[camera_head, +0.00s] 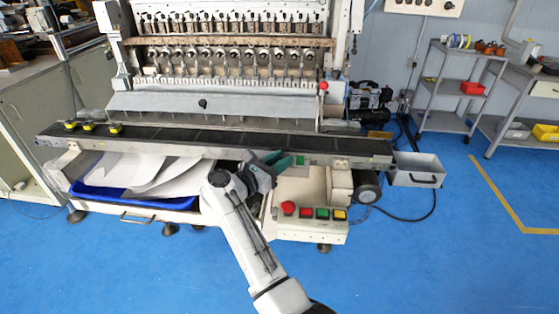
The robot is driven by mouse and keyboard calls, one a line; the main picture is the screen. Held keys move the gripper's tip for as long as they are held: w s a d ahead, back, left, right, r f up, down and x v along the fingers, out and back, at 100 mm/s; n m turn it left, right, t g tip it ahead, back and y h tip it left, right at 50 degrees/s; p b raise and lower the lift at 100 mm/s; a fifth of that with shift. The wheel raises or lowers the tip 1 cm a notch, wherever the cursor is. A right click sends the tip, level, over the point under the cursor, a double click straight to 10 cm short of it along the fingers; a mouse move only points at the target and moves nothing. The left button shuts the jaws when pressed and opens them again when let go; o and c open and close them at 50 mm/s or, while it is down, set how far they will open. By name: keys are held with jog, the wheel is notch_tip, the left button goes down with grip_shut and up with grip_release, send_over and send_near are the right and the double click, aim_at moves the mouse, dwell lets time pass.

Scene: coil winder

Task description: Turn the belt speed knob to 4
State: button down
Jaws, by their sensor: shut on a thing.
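The coil winder's dark belt (200,136) runs along the front of the machine. My arm reaches up from the bottom of the view, and my gripper (282,160) with its green fingers is at the front rail of the belt, right of the middle. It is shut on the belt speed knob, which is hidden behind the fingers. A small green panel (301,161) shows on the rail just right of the fingers. The knob's dial marks and its setting cannot be read here.
Below the gripper, a box with a red stop button (288,208) and several coloured buttons juts forward. A blue tray (135,200) with white sheets is at left. A grey metal bin (417,170) hangs at the belt's right end. Blue floor is clear at right.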

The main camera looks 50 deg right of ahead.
jog(key=shift+w+f+m+g+b, duration=0.1)
jog(key=shift+f+m+g+b, duration=0.2)
jog(key=shift+b, duration=0.5)
jog(key=shift+w+r+m+g+b, duration=0.1)
jog(key=shift+g+b, duration=0.3)
jog(key=shift+b, duration=0.35)
jog(key=shift+f+g+b, duration=0.15)
jog(key=shift+g+b, duration=0.15)
jog(key=shift+b, duration=0.45)
jog(key=m+g+b, duration=0.1)
jog(key=b, duration=0.3)
jog(key=m+g+b, duration=0.1)
jog(key=g+b, duration=0.1)
jog(key=b, duration=0.2)
jog(key=shift+w+f+m+y, duration=0.1)
jog(key=shift+w+m+y, duration=0.1)
jog(key=shift+m+y, duration=0.1)
jog(key=m+g+b, duration=0.1)
jog(key=b, duration=0.2)
jog(key=g+y+b, duration=0.1)
jog(key=g+b, duration=0.1)
jog(key=b, duration=0.1)
jog(key=shift+w+d+r+m+b, duration=0.15)
jog(key=shift+r+m+b, duration=0.05)
jog(key=shift+m+b, duration=0.2)
jog(key=shift+g+b, duration=0.3)
jog(key=shift+b, duration=0.1)
jog(key=shift+r+m+g+y+b, duration=0.3)
jog(key=shift+m+b, duration=0.1)
jog(key=shift+b, duration=0.4)
